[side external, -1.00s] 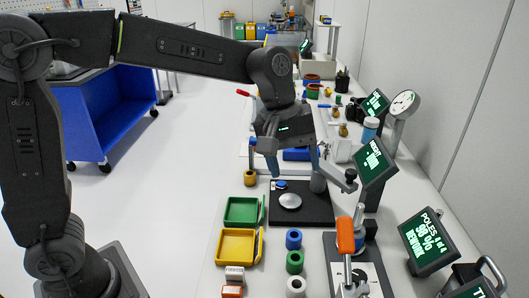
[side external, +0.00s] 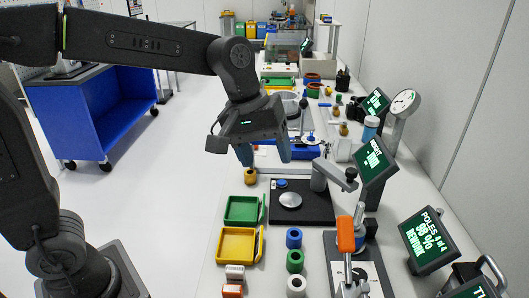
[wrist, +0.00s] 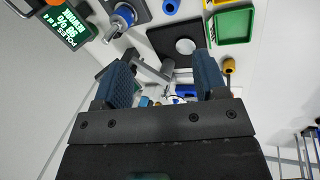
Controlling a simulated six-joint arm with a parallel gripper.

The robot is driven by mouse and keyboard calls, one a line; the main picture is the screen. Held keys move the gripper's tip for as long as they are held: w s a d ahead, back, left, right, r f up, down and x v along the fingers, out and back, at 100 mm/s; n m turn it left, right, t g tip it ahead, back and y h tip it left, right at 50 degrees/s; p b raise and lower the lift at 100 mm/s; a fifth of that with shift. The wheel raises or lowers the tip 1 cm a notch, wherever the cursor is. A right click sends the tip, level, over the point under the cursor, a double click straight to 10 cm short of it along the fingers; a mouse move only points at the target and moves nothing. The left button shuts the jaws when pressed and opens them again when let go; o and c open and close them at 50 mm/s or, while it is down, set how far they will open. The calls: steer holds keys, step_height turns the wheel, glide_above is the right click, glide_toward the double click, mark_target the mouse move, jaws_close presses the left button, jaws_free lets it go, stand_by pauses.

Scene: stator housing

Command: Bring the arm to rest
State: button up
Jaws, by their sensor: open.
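My gripper (side external: 265,154) hangs over the left part of the bench in the side view, above and behind the black plate (side external: 318,213). Its two blue fingers are spread apart with nothing between them. In the wrist view my gripper (wrist: 165,85) also shows open and empty, with the black plate (wrist: 163,37) and its silver disc beyond the fingers. No part is held. The gripper's body hides some of the bench behind it.
A green tray (side external: 229,209) and a yellow tray (side external: 224,246) lie along the bench's left edge. Blue, green and white rings stand beside them. An orange-handled clamp (side external: 346,234) and tilted screens (side external: 426,240) stand on the right. A blue cabinet (side external: 95,110) is on the floor.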

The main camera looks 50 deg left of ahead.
steer(key=s+a+f+m+t+y, duration=0.1)
steer(key=s+a+m, duration=0.2)
steer(key=s, duration=0.4)
steer(key=s+a+f+m+t+y, duration=0.1)
steer(key=s+a+m+t, duration=0.1)
steer(key=s+a, duration=0.4)
steer(key=shift+s+f+m+y, duration=0.3)
steer(key=shift+s+m, duration=0.5)
